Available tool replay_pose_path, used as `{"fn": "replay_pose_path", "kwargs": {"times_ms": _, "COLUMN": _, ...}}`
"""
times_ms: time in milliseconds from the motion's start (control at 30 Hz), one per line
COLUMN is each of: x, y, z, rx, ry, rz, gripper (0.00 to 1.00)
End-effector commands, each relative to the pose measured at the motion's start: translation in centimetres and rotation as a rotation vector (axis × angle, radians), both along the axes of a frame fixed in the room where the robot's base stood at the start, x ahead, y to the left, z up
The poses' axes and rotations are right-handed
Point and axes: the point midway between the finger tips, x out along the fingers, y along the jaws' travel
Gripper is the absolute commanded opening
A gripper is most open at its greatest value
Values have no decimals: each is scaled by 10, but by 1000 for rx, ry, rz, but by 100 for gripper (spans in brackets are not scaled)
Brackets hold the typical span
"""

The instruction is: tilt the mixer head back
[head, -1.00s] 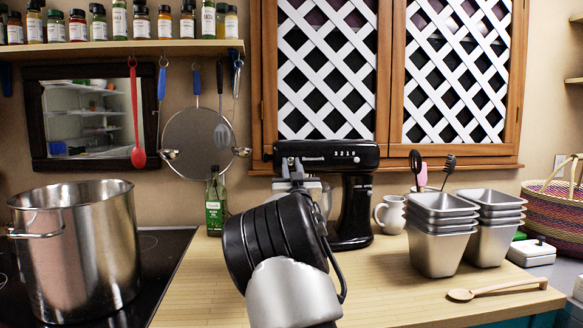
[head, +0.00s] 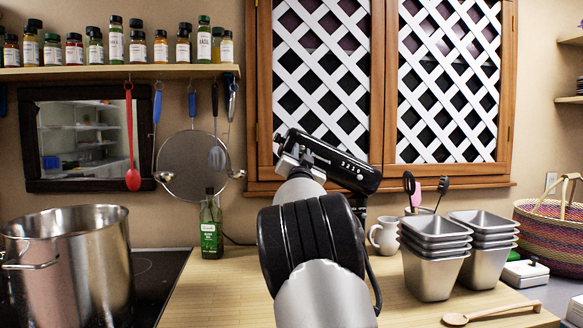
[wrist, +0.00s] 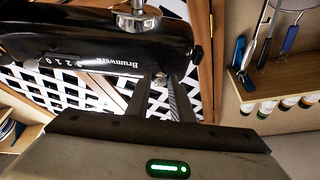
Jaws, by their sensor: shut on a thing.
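The black stand mixer's head (head: 342,174) is tilted, with its left, front end raised and its right end lower. Its stand is mostly hidden behind my arm. My gripper (head: 296,162) is shut on the raised front end of the mixer head. In the wrist view the black head (wrist: 75,40) fills the upper left, with its silver attachment hub at the top. The fingers of my gripper (wrist: 163,92) reach up to the head's edge there.
A green bottle (head: 211,228) stands left of my arm, beside a big steel pot (head: 65,262). A white jug (head: 386,236) and stacked metal tins (head: 433,268) stand to the right. Lattice cabinet doors (head: 450,80) are behind the mixer.

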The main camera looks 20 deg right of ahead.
Motion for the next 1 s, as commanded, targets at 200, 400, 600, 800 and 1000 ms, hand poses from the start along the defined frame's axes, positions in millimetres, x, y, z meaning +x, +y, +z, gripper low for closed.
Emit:
{"fn": "replay_pose_path", "kwargs": {"times_ms": 200, "x": -11, "y": -32, "z": 49, "rx": 159, "ry": -61, "rz": -4, "gripper": 0}}
{"fn": "replay_pose_path", "kwargs": {"times_ms": 400, "x": -18, "y": -55, "z": 69, "rx": 272, "ry": -94, "rz": -4, "gripper": 0}}
{"fn": "replay_pose_path", "kwargs": {"times_ms": 600, "x": -22, "y": -68, "z": 77, "rx": 339, "ry": -111, "rz": -2, "gripper": 0}}
{"fn": "replay_pose_path", "kwargs": {"times_ms": 800, "x": -23, "y": -74, "z": 78, "rx": 366, "ry": -117, "rz": -2, "gripper": 0}}
{"fn": "replay_pose_path", "kwargs": {"times_ms": 1000, "x": -22, "y": -74, "z": 76, "rx": 371, "ry": -114, "rz": -1, "gripper": 0}}
